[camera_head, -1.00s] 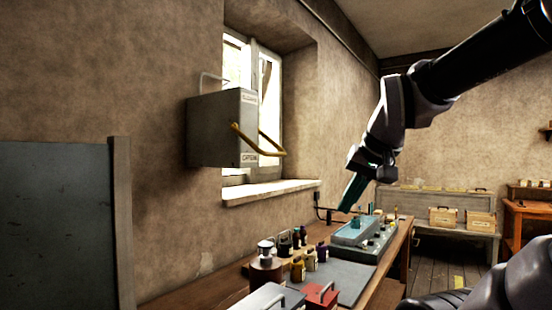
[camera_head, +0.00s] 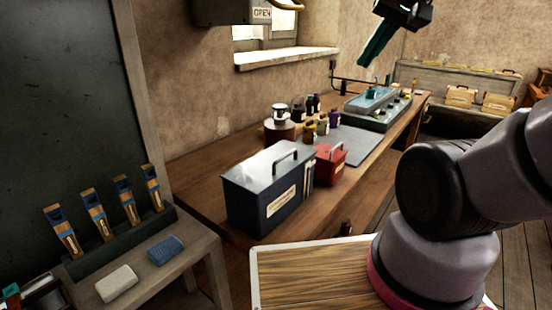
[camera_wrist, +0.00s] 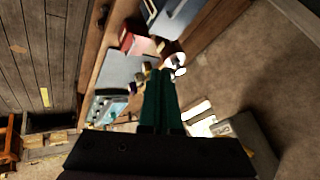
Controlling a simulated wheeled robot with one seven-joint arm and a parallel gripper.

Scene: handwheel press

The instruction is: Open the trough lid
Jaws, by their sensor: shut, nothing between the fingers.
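No part is clearly marked as the trough lid, and I cannot tell which it is. A long, pale trough-like chest (camera_head: 420,72) stands against the back wall at the right, with small labelled boxes at its front. A grey wall box (camera_head: 225,12) with a yellow bar and an "OPEN" label is cut off by the top edge. My gripper (camera_head: 364,62) has green fingers and hangs above the far end of the bench, shut and empty. In the wrist view my gripper (camera_wrist: 159,72) points toward the bench, its fingers together and touching nothing visible.
The wooden bench (camera_head: 205,155) holds a dark toolbox (camera_head: 262,195), a red box (camera_head: 328,165), several small bottles and a teal-topped device (camera_head: 372,103). Open floor shows at right.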

